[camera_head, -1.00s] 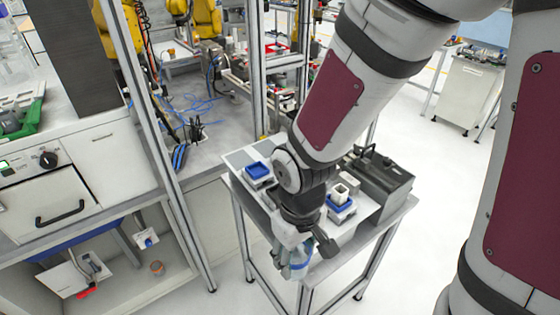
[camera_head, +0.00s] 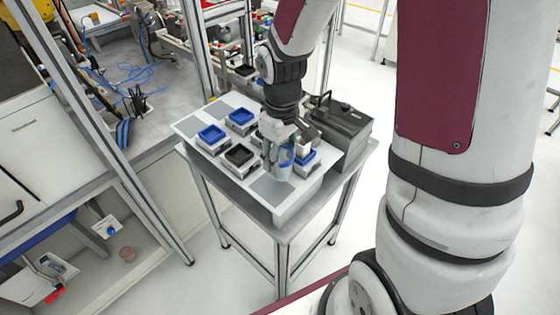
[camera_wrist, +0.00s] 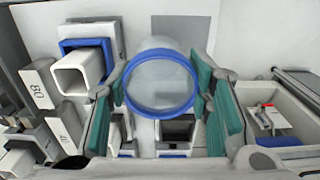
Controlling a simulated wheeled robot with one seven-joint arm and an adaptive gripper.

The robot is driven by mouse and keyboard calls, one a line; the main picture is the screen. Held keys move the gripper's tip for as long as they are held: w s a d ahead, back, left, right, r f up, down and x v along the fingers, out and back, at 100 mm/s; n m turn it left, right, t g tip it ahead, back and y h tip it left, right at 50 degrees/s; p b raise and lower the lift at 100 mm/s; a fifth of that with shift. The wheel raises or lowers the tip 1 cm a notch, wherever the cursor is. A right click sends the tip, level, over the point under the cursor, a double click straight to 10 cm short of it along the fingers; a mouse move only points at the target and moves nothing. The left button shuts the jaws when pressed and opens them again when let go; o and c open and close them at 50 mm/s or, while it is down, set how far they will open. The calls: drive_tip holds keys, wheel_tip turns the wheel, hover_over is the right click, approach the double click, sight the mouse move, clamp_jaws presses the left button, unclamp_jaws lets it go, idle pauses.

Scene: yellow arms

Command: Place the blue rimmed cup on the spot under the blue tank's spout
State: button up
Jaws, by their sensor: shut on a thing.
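The blue rimmed cup (camera_wrist: 160,85) is clear, with a round blue rim, and sits between the teal finger pads of my gripper (camera_wrist: 165,90) in the wrist view. In the head view the cup (camera_head: 283,166) hangs below my gripper (camera_head: 278,150), over the near right part of a small white-topped table (camera_head: 262,212). My gripper is shut on the cup. I cannot make out a blue tank, its spout or a spot under it in these frames.
Blue square holders (camera_head: 211,134) and a black one (camera_head: 239,156) stand on the table. A square white cup (camera_wrist: 82,74) sits in a blue holder. A black case (camera_head: 342,128) stands at the right. A metal frame post (camera_head: 110,140) rises at the left.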

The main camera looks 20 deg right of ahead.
sight(282, 166)
drive_tip(key=shift+w+d, duration=0.1)
drive_tip(key=shift+w, duration=0.05)
drive_tip(key=shift+f, duration=1.8)
drive_tip(key=shift+f, duration=0.15)
drive_tip(key=o, duration=1.1)
